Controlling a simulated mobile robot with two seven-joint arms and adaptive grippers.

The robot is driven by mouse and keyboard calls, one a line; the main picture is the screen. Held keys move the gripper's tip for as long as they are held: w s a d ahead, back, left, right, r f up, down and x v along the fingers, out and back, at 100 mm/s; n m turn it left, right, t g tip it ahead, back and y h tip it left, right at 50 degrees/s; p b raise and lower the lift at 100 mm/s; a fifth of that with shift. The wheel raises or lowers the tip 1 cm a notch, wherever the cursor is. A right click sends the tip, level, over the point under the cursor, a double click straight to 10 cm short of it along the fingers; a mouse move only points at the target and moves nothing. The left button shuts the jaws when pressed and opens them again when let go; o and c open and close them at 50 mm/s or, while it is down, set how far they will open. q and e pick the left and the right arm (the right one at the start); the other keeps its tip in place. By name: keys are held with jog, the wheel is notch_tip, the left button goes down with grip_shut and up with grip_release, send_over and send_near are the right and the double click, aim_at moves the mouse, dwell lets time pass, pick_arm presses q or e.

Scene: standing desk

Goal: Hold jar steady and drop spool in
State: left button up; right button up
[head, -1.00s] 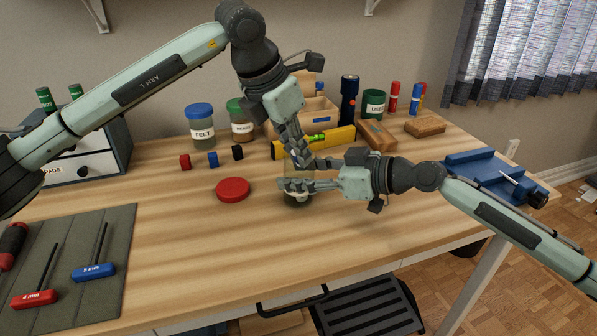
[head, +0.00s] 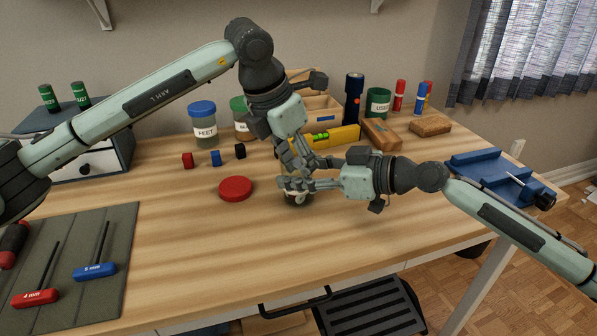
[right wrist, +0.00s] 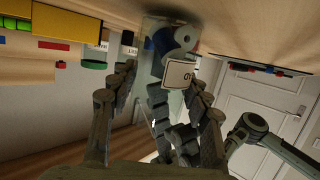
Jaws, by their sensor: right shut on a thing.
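The clear jar (head: 298,201) stands on the desk, mostly covered by my grippers in the head view. In the right wrist view, which is upside down, the jar (right wrist: 148,65) bears a white label and shows a blue spool (right wrist: 161,40) and a grey spool (right wrist: 184,36) near its base. My right gripper (head: 290,184) is shut on the jar from the right. My left gripper (head: 298,172) points down at the jar's mouth, close over my right fingers. Its fingertips are overlapped, so its opening and anything between them are hidden.
A red lid (head: 236,188) lies left of the jar. A yellow level (head: 338,137) lies behind the grippers. The desk front is clear. Hex keys lie on a mat (head: 120,225) at left.

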pick_arm(q)
jog(key=shift+a, duration=0.2)
pick_arm(e)
jog(key=shift+w+d+f, duration=0.25)
jog(key=shift+d+f, duration=0.15)
jog(key=shift+f, duration=0.05)
jog(key=shift+s+f, duration=0.1)
pick_arm(q)
jog(key=v, duration=0.8)
jog(key=shift+d, duration=0.2)
pick_arm(e)
jog(key=shift+s+a, duration=0.1)
pick_arm(q)
jog(key=shift+s, duration=0.1)
pick_arm(e)
jog(key=shift+f, duration=0.1)
jog(key=o, duration=0.9)
jog(key=shift+o, duration=1.4)
jog(key=shift+a, duration=0.1)
jog(key=shift+o, duration=0.3)
jog(key=shift+r, duration=0.25)
jog(key=shift+r, duration=0.1)
